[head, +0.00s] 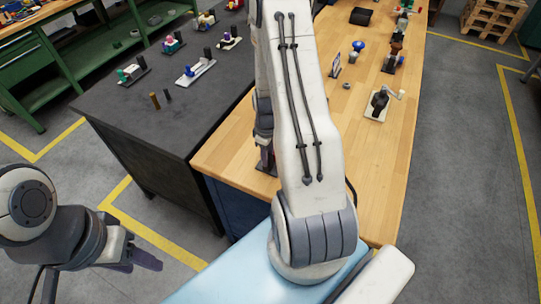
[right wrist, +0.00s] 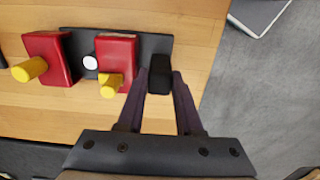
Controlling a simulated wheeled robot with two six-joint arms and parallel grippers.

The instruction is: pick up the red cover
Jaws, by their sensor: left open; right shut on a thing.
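In the right wrist view a red block-like part (right wrist: 115,63) with a yellow knob stands on a dark base plate (right wrist: 82,42). A second red part (right wrist: 52,58) with a yellow knob (right wrist: 30,69) stands further left. I cannot tell which is the red cover. My right gripper (right wrist: 160,80) is shut on a black block (right wrist: 159,72) at the right end of the plate, just right of the nearer red part. In the head view my right arm hides most of this spot. My left gripper (head: 148,262) is open and empty, over the floor at lower left.
The wooden table (head: 225,150) carries several small assemblies towards its far end, including a black fitting on a pale plate (head: 375,114). A dark table (head: 120,110) with more assemblies adjoins it on the left. A green shelf unit (head: 85,68) stands beyond.

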